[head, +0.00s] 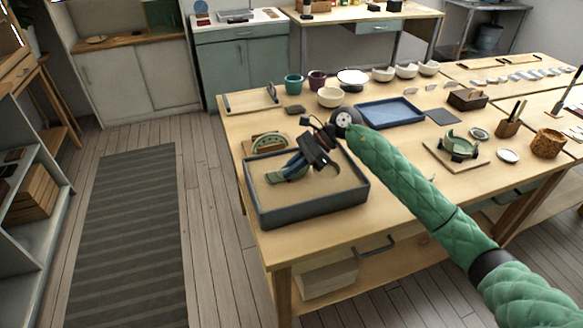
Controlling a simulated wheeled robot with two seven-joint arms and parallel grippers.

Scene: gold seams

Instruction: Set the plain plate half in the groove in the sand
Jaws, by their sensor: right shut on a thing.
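The sand tray (315,211) is a dark grey box of tan sand near the front left corner of the table. My right gripper (293,168) reaches over it from the right, pointing down and left. It is shut on a pale green plate half (287,176), which is low at the sand, mostly covered by the fingers. I cannot tell whether its edge sits in the groove, which is hidden. Another green half-round piece (268,142) stands on a wooden holder just behind the tray. My left gripper is not in view.
Behind the tray are a cream bowl (331,97), a teal cup (294,84) and a blue tray (390,112). A green piece in a dark stand (459,146) is at the right. My right arm crosses the table's front right.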

